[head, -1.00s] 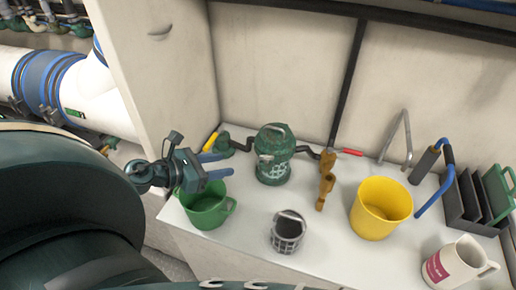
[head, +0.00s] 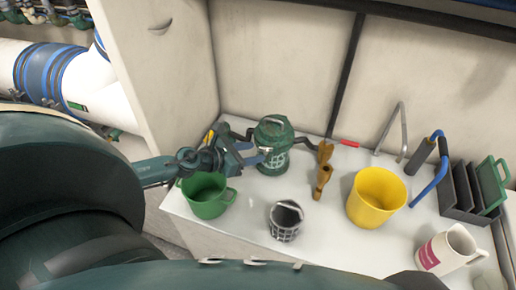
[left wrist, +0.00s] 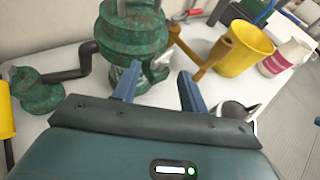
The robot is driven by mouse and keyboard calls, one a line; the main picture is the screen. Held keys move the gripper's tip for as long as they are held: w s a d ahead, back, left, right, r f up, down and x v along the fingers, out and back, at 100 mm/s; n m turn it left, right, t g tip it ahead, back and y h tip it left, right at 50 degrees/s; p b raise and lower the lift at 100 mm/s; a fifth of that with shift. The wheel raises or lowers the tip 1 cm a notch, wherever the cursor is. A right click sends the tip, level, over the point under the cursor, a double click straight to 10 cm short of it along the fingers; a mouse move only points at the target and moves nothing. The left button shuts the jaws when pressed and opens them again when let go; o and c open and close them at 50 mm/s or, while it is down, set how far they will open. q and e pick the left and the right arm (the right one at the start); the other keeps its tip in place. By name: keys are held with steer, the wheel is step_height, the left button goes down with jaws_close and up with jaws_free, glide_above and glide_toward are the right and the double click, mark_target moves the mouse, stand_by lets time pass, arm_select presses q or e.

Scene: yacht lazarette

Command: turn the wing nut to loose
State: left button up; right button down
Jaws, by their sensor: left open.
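A green strainer housing (head: 279,134) stands on the white counter, with a pale metal piece at its lid; it also shows in the left wrist view (left wrist: 122,42). A small silver piece (left wrist: 161,62) shows at the housing's side in the left wrist view. I cannot tell for sure which metal piece is the wing nut. My left gripper (head: 256,152) is beside the housing, on its left front in the head view. Its two blue fingers are apart with nothing between them, seen in the left wrist view (left wrist: 158,88). My right gripper is not in view.
A green mug (head: 205,198) stands below my left gripper. Dark pipes run beside the housing.

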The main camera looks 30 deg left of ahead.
mark_target(266, 150)
arm_select(q)
steer(key=shift+x, duration=1.4)
